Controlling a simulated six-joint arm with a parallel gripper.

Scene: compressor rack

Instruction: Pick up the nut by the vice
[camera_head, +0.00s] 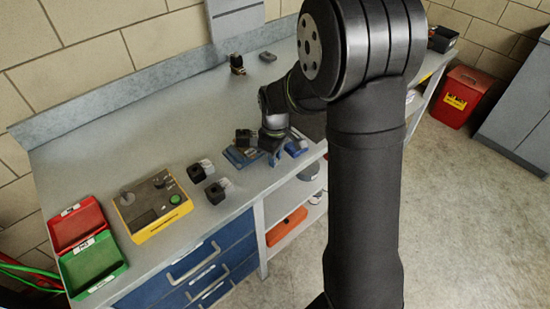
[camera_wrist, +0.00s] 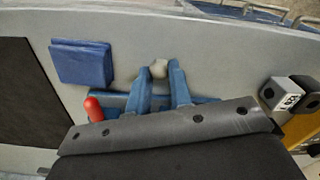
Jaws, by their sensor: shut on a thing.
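My gripper (camera_wrist: 158,76) has two blue fingers closed on a small pale grey-beige nut (camera_wrist: 158,69), which shows between the fingertips in the wrist view. In the head view my gripper (camera_head: 275,158) is low over the front part of the bench, and the nut cannot be made out there. A blue piece that looks like the vice (camera_head: 238,157) is just left of my gripper in the head view. In the wrist view a blue bar (camera_wrist: 205,100), probably part of it, lies behind the fingers, mostly hidden by the gripper body.
A blue folded cloth or block (camera_wrist: 82,64) lies beside the fingers. A red-ended handle (camera_wrist: 94,109) is close by. Black-and-white blocks (camera_head: 216,191), a yellow control box (camera_head: 152,205) and red and green bins (camera_head: 92,264) stand to the left.

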